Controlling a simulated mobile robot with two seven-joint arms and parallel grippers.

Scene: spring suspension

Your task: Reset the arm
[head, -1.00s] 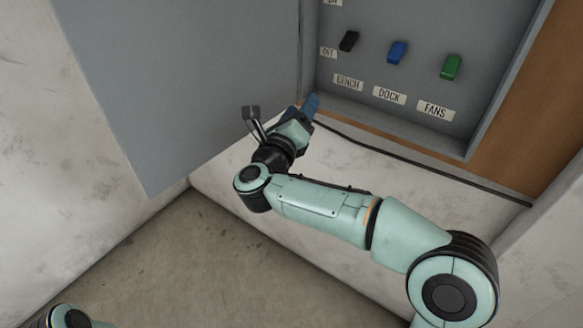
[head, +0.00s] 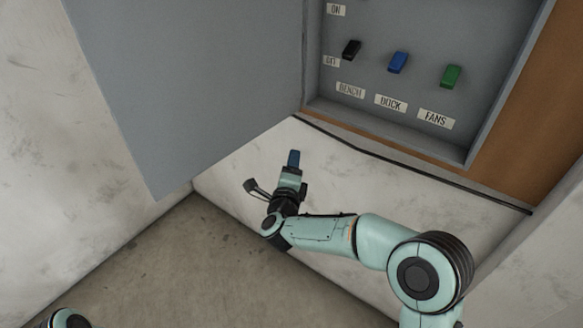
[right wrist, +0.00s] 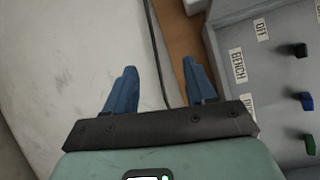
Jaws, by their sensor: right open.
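My right gripper (head: 294,160) is below the open wall cabinet in the head view, in front of the pale wall, apart from the switches. In the right wrist view its two blue fingers (right wrist: 158,88) stand apart with nothing between them. My right arm (head: 370,240) comes in from the lower right. My left gripper is not in view; only a bit of my left arm shows at the bottom left.
The grey cabinet (head: 390,122) holds a black switch (head: 351,49), a blue switch (head: 398,62) and a green switch (head: 451,76), labelled BENCH, DOCK and FANS. Its grey door (head: 200,90) hangs open at left. A dark cable (head: 420,168) runs below. The floor (head: 190,270) is clear.

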